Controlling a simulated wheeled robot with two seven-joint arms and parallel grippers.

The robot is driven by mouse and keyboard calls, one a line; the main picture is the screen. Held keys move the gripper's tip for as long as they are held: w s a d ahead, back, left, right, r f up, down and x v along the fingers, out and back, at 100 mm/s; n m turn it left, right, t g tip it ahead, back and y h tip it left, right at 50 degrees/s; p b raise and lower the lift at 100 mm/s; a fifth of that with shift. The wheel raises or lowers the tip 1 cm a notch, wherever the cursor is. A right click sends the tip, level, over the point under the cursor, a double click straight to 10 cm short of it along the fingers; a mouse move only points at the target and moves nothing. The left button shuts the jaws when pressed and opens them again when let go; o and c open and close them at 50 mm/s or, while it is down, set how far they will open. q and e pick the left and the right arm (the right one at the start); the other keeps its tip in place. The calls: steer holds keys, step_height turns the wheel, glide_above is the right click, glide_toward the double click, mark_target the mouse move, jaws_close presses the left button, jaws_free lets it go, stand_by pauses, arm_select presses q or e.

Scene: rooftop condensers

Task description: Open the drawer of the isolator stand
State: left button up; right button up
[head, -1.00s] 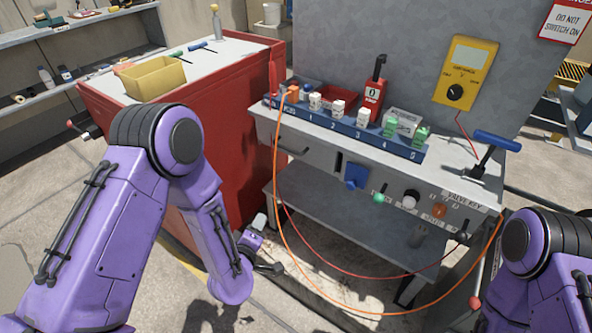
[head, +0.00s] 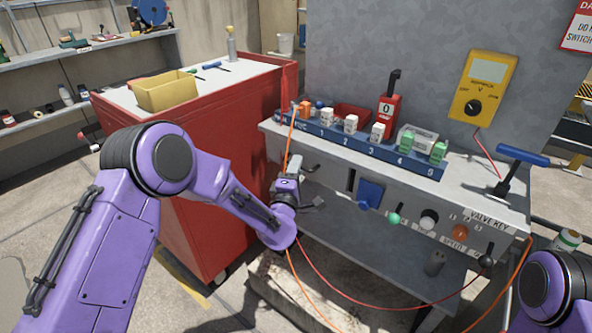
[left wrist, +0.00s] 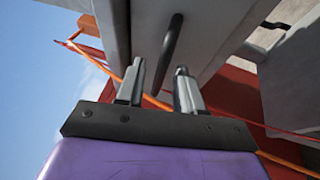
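The isolator stand (head: 340,185) is the grey bench with a strip of switches on top. Its drawer front is at the left end, mostly hidden behind my left gripper (head: 306,181), and looks shut. In the left wrist view the dark bar handle (left wrist: 173,45) stands just ahead of the fingers, its near end reaching into the gap between them. My left gripper (left wrist: 159,75) is open there, its fingers apart. I cannot tell whether either finger touches the handle. My right arm shows at the lower right of the head view, but its gripper is out of view.
An orange cable (head: 292,268) hangs from the stand, passing close by my left gripper. A red cable (head: 335,297) loops below the front. A red cabinet (head: 215,200) stands close on the left. A blue T-handle key (head: 522,155) stands on the right end of the top.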

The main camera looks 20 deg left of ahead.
arm_select(q)
jaws_close()
stand_by(1.4)
